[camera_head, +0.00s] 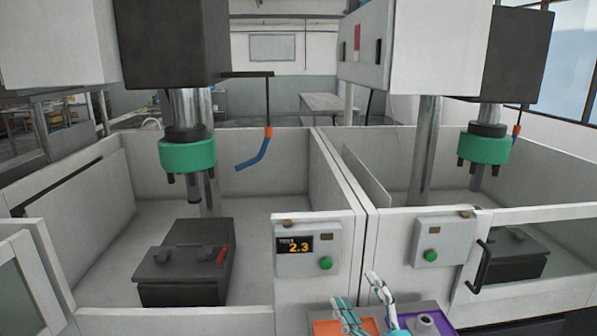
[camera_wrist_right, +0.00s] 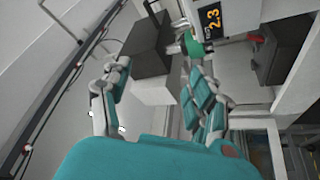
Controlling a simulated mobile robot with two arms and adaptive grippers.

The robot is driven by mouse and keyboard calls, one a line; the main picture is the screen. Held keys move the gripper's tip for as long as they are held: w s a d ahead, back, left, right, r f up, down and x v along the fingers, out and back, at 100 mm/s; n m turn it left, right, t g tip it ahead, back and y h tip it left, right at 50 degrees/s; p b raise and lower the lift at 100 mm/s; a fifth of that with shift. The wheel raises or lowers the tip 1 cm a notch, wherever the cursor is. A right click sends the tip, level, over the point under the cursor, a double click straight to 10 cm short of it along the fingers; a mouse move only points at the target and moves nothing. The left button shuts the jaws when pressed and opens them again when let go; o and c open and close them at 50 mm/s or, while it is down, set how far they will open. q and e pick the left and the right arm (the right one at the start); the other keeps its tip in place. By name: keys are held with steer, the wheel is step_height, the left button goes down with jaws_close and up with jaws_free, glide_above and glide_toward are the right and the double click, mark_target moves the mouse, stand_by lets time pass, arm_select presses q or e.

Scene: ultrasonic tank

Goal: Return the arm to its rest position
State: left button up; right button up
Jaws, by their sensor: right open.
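My right gripper (camera_head: 357,289) shows at the bottom of the head view, right of centre, with two teal-and-grey fingers pointing up and apart. It is open in front of the tank fronts, with nothing between the fingers. In the right wrist view the open fingers (camera_wrist_right: 156,80) stand on either side of an empty gap, with parts of the machine behind it. The rest of the right arm is hidden below the head view. My left gripper is in neither view.
Two white-walled tanks stand ahead. The left tank holds a dark box (camera_head: 187,262) under a green-collared column (camera_head: 187,154). A control box (camera_head: 307,250) reads 2.3; another (camera_head: 441,242) sits right of it. Orange (camera_head: 326,328) and purple (camera_head: 440,325) surfaces lie near my right gripper. A dark handle (camera_head: 480,268) sticks out at right.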

steer(key=s+d+f+m+g+h, duration=0.3)
steer(key=d+f+m+h, duration=0.2)
steer(key=f, duration=0.3)
steer(key=s+d+f+m+g+h, duration=0.35)
steer(key=d+f+m+h, duration=0.2)
steer(key=f, duration=0.25)
steer(key=s+f+m+g+y, duration=0.1)
steer(key=s+f+g, duration=0.45)
steer(key=s, duration=0.45)
steer(key=s+f+m+g+y, duration=0.15)
steer(key=s+f+g, duration=0.25)
steer(key=s+f, duration=0.4)
step_height(320, 180, down, 22)
steer(key=s+g, duration=0.1)
steer(key=s, duration=0.2)
steer(key=s+d+f+g, duration=0.1)
steer(key=s+d+f, duration=0.1)
steer(key=s+f, duration=1.4)
step_height(320, 180, down, 3)
steer(key=shift+r+g+h, duration=0.2)
steer(key=shift+g+h, duration=0.1)
steer(key=shift+h, duration=0.1)
steer(key=shift+d, duration=0.1)
